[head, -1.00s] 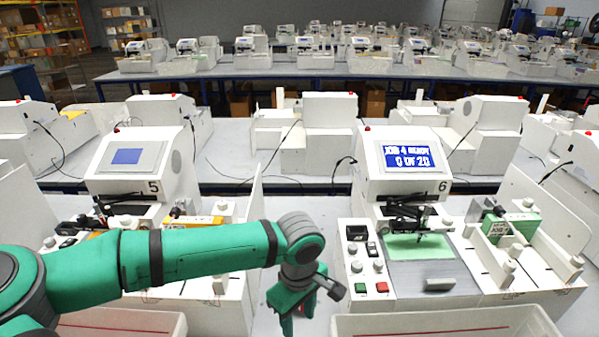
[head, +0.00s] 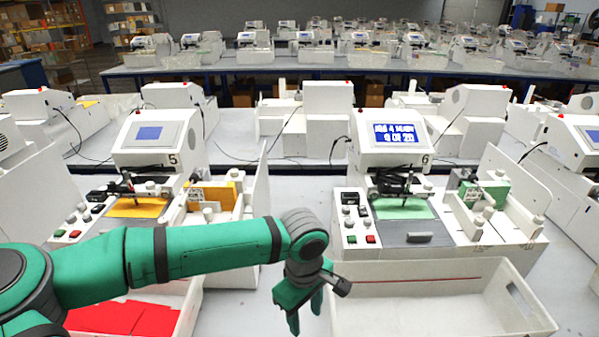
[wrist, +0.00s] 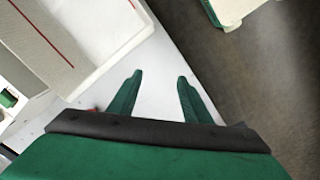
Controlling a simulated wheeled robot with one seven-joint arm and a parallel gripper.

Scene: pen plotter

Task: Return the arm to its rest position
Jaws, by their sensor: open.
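My green arm reaches across the lower left of the head view, bent at the dark wrist joint. My gripper (head: 304,308) hangs downward at the bottom centre, between the two white bins. In the wrist view my gripper (wrist: 158,88) shows two green fingers spread apart with nothing between them. Below them are a white surface and a dark floor. The fingers touch nothing that I can see.
Plotter 6 (head: 392,145) has a lit blue screen and a green sheet (head: 402,209). Plotter 5 (head: 160,140) holds an orange sheet (head: 138,208). An empty-looking white bin (head: 440,310) stands front right. Another bin holds red sheets (head: 115,318). The table edge (wrist: 188,62) is near the fingers.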

